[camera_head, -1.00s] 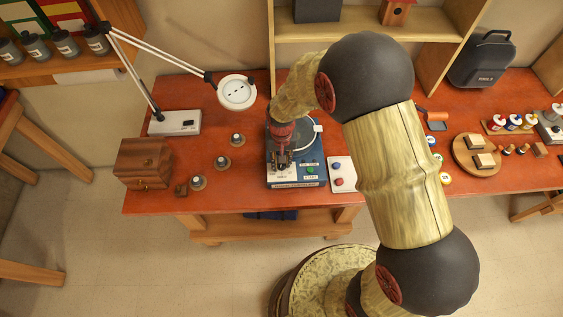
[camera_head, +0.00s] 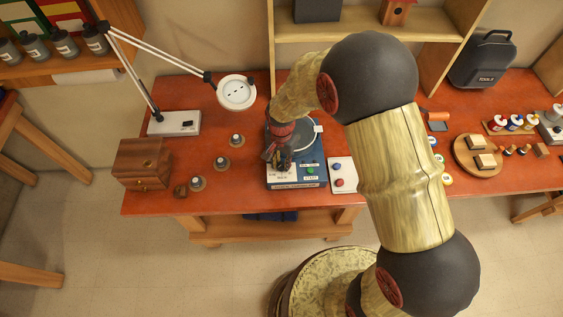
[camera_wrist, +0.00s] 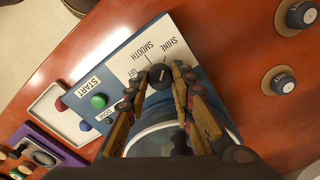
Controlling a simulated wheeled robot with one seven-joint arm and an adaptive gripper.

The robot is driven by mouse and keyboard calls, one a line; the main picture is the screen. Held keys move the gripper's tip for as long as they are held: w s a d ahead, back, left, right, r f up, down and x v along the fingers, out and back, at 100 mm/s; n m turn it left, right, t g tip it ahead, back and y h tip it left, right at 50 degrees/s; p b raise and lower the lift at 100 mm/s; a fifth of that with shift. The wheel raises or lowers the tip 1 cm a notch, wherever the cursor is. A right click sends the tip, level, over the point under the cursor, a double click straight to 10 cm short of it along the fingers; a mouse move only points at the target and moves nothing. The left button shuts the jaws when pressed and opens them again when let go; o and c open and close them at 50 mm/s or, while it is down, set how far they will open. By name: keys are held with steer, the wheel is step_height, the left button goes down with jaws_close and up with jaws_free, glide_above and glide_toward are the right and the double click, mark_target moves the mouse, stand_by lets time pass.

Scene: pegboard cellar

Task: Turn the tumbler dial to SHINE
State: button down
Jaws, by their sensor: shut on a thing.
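The tumbler (camera_head: 308,137) is a blue-based machine with a round drum, standing on the red table. In the wrist view, its white label plate (camera_wrist: 178,28) reads OFF, SMOOTH and SHINE around a small black dial (camera_wrist: 160,75). My gripper (camera_wrist: 157,80) has one finger on each side of the dial and is shut on it. The dial's pointer mark is too small to tell which word it faces. In the head view my gripper (camera_head: 277,156) hides the dial. A green START button (camera_wrist: 98,101) is beside the label plate.
A white tray (camera_head: 342,164) with red and blue pieces stands right of the tumbler. A lamp (camera_head: 237,92) hangs over the back left.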

mark_target(281, 164)
stand_by(0.3)
steer(key=c, duration=1.8)
jaws_free()
step_height(281, 164, up, 12)
